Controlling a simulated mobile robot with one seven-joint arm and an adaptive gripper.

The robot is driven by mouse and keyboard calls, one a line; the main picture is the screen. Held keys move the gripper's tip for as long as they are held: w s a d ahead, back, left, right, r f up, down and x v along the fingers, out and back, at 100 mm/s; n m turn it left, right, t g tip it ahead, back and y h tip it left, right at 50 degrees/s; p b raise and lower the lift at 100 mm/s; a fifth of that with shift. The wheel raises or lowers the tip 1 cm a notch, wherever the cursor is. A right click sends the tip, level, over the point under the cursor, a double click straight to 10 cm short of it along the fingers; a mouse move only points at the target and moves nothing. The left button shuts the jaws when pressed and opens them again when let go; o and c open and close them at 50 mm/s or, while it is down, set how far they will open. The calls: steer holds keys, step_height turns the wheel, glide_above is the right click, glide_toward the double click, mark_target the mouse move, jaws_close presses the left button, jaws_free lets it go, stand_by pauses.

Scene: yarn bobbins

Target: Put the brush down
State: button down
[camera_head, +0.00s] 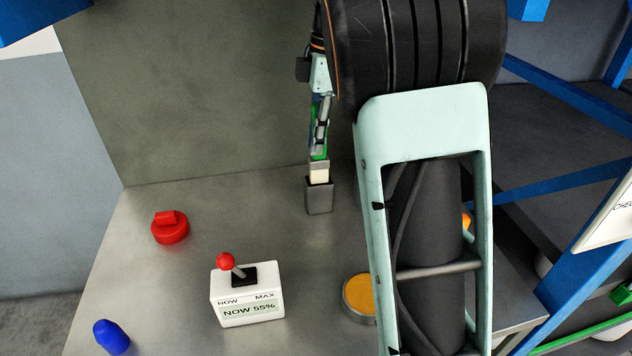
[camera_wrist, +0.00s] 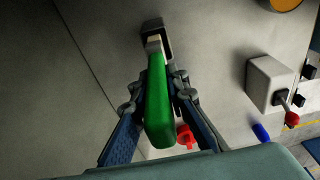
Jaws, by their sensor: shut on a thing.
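The brush (camera_head: 320,172) has a green handle and a pale ferrule. It also shows in the wrist view (camera_wrist: 158,105). My gripper (camera_head: 321,125) is shut on its green handle, with one finger on each side in the wrist view (camera_wrist: 155,92). The brush points down, ferrule end lowest. A small dark grey square holder (camera_head: 319,199) stands on the metal table under it, and shows in the wrist view (camera_wrist: 157,29). The lower end of the brush seems to be at or inside the holder's opening. The bristles are hidden, so I cannot tell how deep.
A white lever box (camera_head: 247,305) reading "NOW 55%" stands on the table (camera_head: 150,275). A red knob-like piece (camera_head: 170,228), a blue piece (camera_head: 112,337) and an orange-topped round dish (camera_head: 359,297) are around it. A grey wall rises behind the holder. Blue frame bars (camera_head: 560,85) are at right.

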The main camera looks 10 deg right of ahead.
mark_target(317, 158)
step_height(317, 158, down, 7)
steer(key=shift+f+b, duration=0.15)
steer(key=shift+b, duration=0.15)
steer(key=shift+f, duration=0.15)
steer(key=c, duration=1.9)
jaws_free()
steer(key=shift+d+r+p, duration=0.2)
steer(key=shift+d+r, duration=0.05)
steer(key=shift+r, duration=1.7)
steer(key=shift+d+r+p, duration=0.2)
steer(key=shift+r, duration=1.75)
